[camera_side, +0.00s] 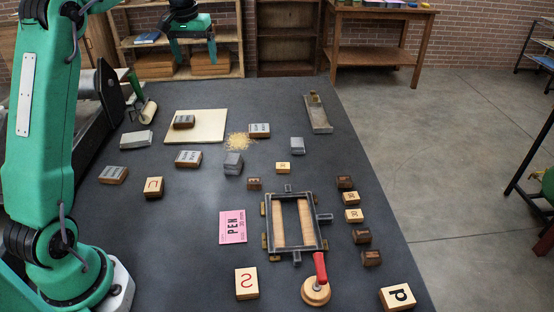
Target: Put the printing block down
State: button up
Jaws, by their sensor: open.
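My gripper (194,58) is open and empty, raised at the top of the view in front of the shelving. Its two dark fingers point down, well apart from every block. A dark block with a grey face (184,121) lies on a cream sheet or board (208,133) below it. Similar grey-faced blocks lie nearby, one right of the sheet (259,130) and one in front of it (188,158). Wooden letter blocks lie closer, including S (246,283) and P (397,298). I cannot tell which one the task means.
A metal frame with wooden bars (292,222) stands front centre, with a red-handled tool (318,282) by its corner. A pink PEH card (233,227) lies left of it. A grey tray (318,114) is at back right. The dark tabletop (190,220) is clear at front left.

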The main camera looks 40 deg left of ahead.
jog(key=s+d+r+m+t, duration=0.15)
jog(key=s+d+r, duration=0.25)
jog(key=s+d, duration=0.4)
jog(key=s+d+f+m+t, duration=0.1)
jog(key=s+d+f+m, duration=0.1)
jog(key=s+d, duration=0.5)
jog(key=s+d+f+m+t, duration=0.1)
jog(key=s+d+f, duration=0.4)
jog(key=s, duration=0.8)
jog(key=d+m, duration=0.1)
jog(key=d, duration=0.2)
jog(key=shift+f+h, duration=0.3)
jog(key=shift+h, duration=0.1)
jog(key=shift+o, duration=0.4)
jog(key=shift+m+t, duration=0.25)
jog(key=shift+a, duration=0.1)
